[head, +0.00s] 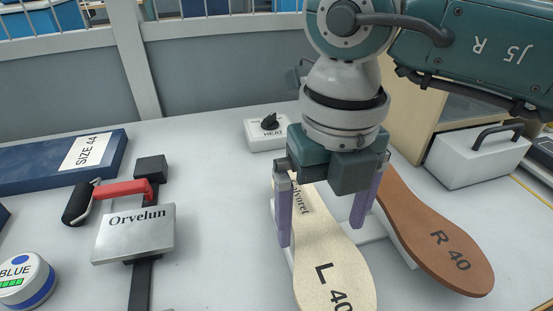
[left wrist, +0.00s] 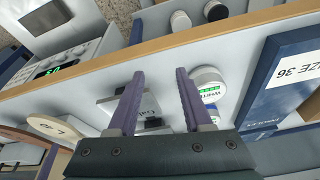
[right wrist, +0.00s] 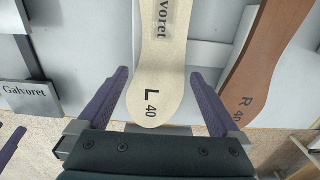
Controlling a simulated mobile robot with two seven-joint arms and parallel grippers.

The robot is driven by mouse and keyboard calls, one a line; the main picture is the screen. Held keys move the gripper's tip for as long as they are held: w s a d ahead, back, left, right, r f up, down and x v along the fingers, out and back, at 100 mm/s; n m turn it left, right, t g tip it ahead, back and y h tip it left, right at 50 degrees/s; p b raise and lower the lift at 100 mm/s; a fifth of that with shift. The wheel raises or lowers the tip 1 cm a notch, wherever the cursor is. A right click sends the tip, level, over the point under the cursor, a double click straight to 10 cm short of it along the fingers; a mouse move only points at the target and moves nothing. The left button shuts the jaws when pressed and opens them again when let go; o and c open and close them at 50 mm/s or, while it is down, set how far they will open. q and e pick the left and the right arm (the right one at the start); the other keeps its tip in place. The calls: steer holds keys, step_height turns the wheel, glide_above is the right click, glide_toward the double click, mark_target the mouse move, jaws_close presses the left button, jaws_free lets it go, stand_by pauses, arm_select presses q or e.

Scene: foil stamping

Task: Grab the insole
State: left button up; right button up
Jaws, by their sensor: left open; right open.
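A cream insole (head: 325,255) marked L 40 lies on a white support, with dark lettering near its far end. A brown insole (head: 435,235) marked R 40 lies to its right. My right gripper (head: 320,235) is open over the cream insole, one finger on each side of it. In the right wrist view the cream insole (right wrist: 158,60) runs between the spread fingers (right wrist: 160,74), with clear gaps on both sides; I cannot tell the exact height. My left gripper (left wrist: 160,72) is open and empty in its wrist view and is outside the head view.
A metal plate (head: 135,235) marked Orvelun, a red-handled roller (head: 110,190), a BLUE tin (head: 25,280) and a SIZE 44 box (head: 60,165) are at left. A HEAT dial box (head: 268,132) stands behind my right gripper. A white handled case (head: 475,155) stands at right.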

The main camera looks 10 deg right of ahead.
steer(key=shift+f, duration=0.9)
steer(key=shift+w, duration=0.1)
steer(key=shift+c, duration=0.4)
steer(key=c, duration=1)
steer(key=shift+o, duration=0.2)
